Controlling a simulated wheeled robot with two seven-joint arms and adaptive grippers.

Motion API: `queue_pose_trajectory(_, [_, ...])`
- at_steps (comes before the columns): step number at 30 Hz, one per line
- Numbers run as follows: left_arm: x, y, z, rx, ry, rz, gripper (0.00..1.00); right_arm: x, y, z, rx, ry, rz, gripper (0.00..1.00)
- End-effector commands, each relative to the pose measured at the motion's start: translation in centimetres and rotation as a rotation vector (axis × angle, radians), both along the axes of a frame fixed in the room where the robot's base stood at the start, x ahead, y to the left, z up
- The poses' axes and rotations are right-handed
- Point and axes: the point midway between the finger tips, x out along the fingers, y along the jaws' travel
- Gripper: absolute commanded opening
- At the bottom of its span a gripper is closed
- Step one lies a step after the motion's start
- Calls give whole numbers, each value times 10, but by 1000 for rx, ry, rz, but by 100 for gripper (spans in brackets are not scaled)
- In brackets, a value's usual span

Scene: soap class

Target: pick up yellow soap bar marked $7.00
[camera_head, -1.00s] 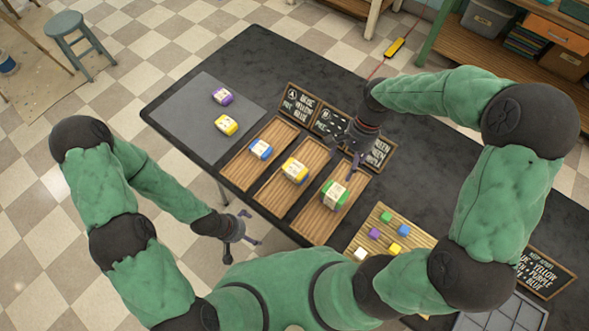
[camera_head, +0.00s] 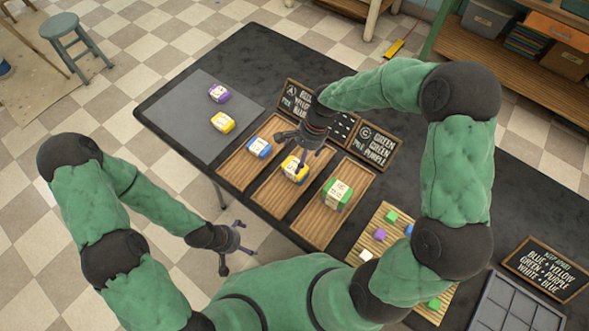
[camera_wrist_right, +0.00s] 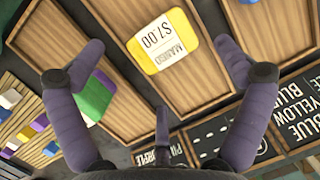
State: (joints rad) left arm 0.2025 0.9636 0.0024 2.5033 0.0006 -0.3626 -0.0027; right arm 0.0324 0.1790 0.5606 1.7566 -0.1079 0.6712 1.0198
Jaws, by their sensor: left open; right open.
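The yellow soap bar (camera_head: 293,172) lies in the middle wooden tray (camera_head: 275,198). In the right wrist view its white label (camera_wrist_right: 160,42) reads "$7.00" and "MANGO". My right gripper (camera_head: 300,152) is open and empty above this bar, partly covering it in the head view. In the wrist view the fingers of my right gripper (camera_wrist_right: 160,65) are spread, with the bar ahead of them. My left gripper (camera_head: 243,248) is open and empty beyond the table's front edge, over the floor.
A blue-and-white soap (camera_head: 258,147) and a green soap (camera_head: 337,195) lie in neighbouring trays. Another yellow soap (camera_head: 222,122) and a purple one (camera_head: 219,93) sit on a grey mat (camera_head: 180,115). Chalkboard signs (camera_head: 374,147) stand just behind the trays. Small cubes (camera_head: 380,235) lie to the right.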

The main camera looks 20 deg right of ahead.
Motion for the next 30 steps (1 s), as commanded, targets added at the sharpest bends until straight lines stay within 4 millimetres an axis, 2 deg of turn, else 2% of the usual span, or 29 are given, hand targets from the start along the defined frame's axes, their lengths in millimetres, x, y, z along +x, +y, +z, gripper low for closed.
queue_pose_trajectory(8, [0,0,-10,0,0,0,100,0,4,-21,0,0,1,100])
queue_pose_trajectory(16, [0,0,-26,0,0,0,100,1,12,-56,-1,1,1,100])
queue_pose_trajectory(24, [0,0,-25,0,0,0,100,1,14,-58,0,-2,1,100])
queue_pose_trajectory(30, [0,0,-25,0,0,0,100,1,14,-58,0,-2,1,44])
